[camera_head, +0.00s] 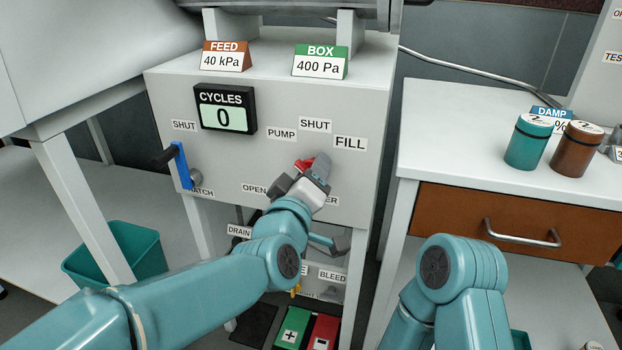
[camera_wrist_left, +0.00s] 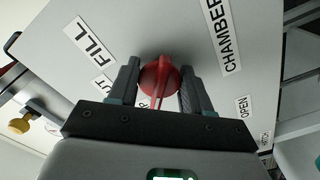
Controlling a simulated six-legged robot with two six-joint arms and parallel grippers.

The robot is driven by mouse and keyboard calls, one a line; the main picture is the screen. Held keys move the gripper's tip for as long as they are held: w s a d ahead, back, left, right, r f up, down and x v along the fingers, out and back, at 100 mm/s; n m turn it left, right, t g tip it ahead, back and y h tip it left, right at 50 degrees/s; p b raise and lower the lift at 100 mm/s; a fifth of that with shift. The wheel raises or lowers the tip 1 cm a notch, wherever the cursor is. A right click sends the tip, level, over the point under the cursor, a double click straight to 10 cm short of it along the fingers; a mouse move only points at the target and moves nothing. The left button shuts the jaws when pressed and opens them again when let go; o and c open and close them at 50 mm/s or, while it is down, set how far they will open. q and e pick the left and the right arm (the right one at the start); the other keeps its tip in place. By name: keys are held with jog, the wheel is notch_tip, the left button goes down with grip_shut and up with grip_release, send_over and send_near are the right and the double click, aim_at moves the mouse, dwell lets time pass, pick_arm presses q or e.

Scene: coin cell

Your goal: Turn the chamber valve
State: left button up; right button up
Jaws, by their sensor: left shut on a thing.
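The chamber valve's red knob (camera_head: 304,163) is on the front of the grey box, among the PUMP, SHUT, FILL and OPEN labels. In the left wrist view the round red knob (camera_wrist_left: 160,76) with its raised ridge sits between my two dark fingers. My left gripper (camera_head: 306,173) is shut on it and hides most of it in the head view. The CHAMBER label (camera_wrist_left: 223,35) shows in the wrist view but is partly covered in the head view. I cannot tell exactly which label the knob points to. My right gripper is not in view; only my right arm shows.
A blue hatch handle (camera_head: 181,166) is on the box's left side, below the CYCLES display (camera_head: 224,108) reading 0. FEED (camera_head: 225,57) and BOX (camera_head: 320,62) signs stand on top. A white bench (camera_head: 450,130) with jars is at right; a teal bin (camera_head: 125,255) is at lower left.

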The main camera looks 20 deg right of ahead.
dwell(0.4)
pick_arm(q)
jog(key=o, duration=1)
jog(key=shift+o, duration=0.2)
